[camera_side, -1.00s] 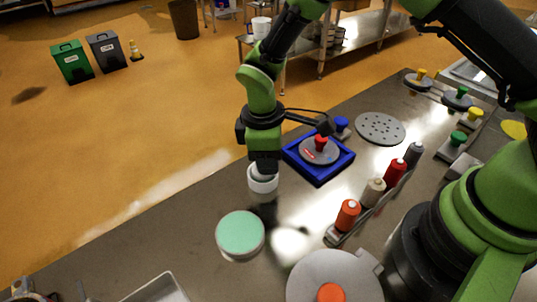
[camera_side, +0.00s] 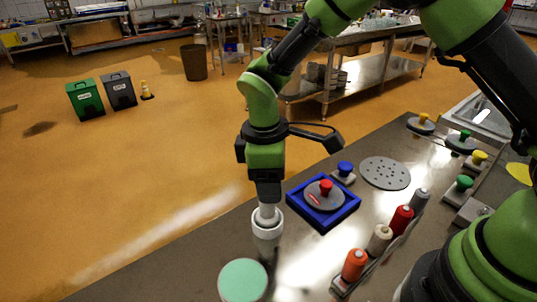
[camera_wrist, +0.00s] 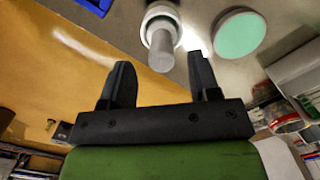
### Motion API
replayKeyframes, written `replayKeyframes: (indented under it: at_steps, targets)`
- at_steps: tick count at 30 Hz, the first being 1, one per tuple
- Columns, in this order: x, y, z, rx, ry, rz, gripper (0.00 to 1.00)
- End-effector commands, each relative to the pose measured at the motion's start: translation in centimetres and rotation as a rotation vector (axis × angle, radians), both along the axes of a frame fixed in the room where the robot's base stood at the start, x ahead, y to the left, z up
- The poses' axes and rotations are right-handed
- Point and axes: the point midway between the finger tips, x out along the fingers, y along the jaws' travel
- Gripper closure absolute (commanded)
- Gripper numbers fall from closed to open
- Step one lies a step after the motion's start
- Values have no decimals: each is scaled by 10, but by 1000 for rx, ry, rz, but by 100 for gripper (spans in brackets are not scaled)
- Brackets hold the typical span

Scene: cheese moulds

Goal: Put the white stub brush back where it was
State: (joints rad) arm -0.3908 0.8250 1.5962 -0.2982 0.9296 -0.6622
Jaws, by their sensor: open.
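A plain white cylindrical stub (camera_side: 267,211) stands upright in a white round cup (camera_side: 267,229) on the steel table; I cannot tell for sure that it is the stub brush. In the wrist view the stub (camera_wrist: 162,54) points up out of the cup's ring (camera_wrist: 158,11). My gripper (camera_side: 267,200) is above the stub in the side view. In the wrist view my gripper (camera_wrist: 160,78) is open, with nothing between its two dark fingers. An off-white piece (camera_side: 379,239) stands in a rack between orange and red ones.
The rack (camera_side: 345,286) also holds a grey piece. A blue tray (camera_side: 349,210) with a red-knobbed grey disc (camera_side: 334,199) lies right of my gripper. A pale green disc (camera_side: 243,281) lies in front. A perforated grey plate (camera_side: 385,173) lies farther back.

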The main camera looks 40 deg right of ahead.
Motion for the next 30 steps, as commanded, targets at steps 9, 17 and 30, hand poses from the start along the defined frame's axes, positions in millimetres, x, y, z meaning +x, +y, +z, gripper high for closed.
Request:
replayKeyframes:
  at_steps: [9,17,30]
  targets:
    - [4,4,54,1,-2,1,44]
    - [3,4,62,0,0,-1,44]
    - [-58,-56,177,208,-248,-513,44]
